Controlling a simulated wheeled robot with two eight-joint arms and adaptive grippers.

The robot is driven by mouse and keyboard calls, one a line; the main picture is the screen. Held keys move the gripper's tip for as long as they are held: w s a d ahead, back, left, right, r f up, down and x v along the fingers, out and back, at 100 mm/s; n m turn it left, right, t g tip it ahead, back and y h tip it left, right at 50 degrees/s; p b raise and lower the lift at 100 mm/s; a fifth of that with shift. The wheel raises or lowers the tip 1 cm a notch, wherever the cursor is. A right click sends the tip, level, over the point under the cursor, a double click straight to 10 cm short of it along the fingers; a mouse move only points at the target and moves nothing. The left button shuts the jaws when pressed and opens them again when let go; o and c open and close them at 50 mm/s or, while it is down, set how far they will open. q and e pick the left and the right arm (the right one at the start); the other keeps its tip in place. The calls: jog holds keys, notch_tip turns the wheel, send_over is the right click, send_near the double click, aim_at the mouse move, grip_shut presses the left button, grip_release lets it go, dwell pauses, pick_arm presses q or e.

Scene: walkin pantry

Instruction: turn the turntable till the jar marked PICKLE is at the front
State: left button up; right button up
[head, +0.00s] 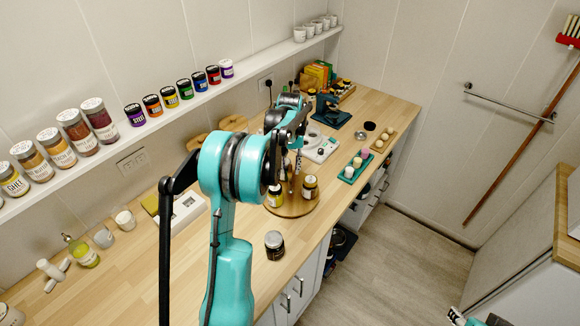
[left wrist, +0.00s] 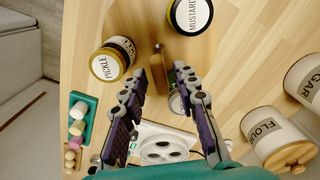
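The round wooden turntable (head: 292,212) stands on the counter with jars on it. In the left wrist view the PICKLE jar (left wrist: 108,62) is at the upper left and the MUSTARD jar (left wrist: 190,15) at the top. My left gripper (left wrist: 159,74) is open and points down over the turntable. A brown upright post (left wrist: 158,65) shows between its fingertips, apparently not clamped. A white-lidded jar (left wrist: 178,104) is partly hidden behind a finger.
A dark jar (head: 274,246) stands on the counter in front of the turntable. FLOUR (left wrist: 268,130) and SUGAR (left wrist: 305,80) canisters are at the right in the left wrist view.

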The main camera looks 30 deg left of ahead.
pick_arm(q)
grip_shut()
jog(key=m, duration=0.5)
jog(key=shift+o, duration=1.7)
grip_release()
jog(key=shift+r, duration=0.1)
notch_tip(320, 180, up, 12)
